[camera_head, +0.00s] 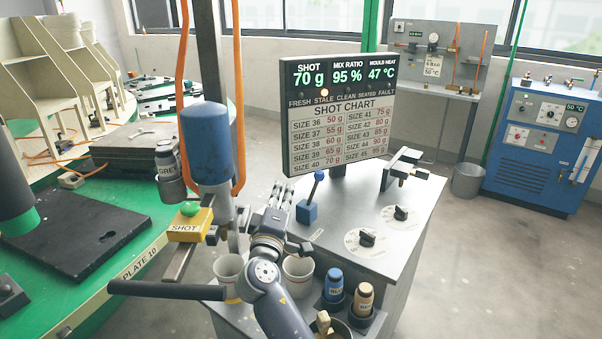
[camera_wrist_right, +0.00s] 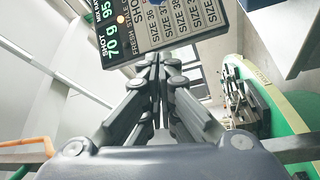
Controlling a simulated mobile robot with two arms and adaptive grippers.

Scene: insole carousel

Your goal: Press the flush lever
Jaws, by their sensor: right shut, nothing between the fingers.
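A small blue lever with a dark blue ball knob (camera_head: 319,175) stands on a blue block (camera_head: 307,212) on the grey console top; I take it for the flush lever. Its stick leans slightly right. A small label in front of it is too small to read. My right gripper (camera_head: 283,188) is shut and empty, just left of the blue block, its fingers pointing up and away. In the head view I cannot tell whether it touches the lever. My left gripper is not in view.
The display (camera_head: 340,115) reads 70 g, 95 %, 47 °C; a lamp glows above STALE. The blue-grey mixing head (camera_head: 207,140) and yellow SHOT box (camera_head: 190,226) stand left of the gripper. White cups (camera_head: 298,270) and small bottles (camera_head: 363,300) sit in front. Two dials (camera_head: 367,239) are right.

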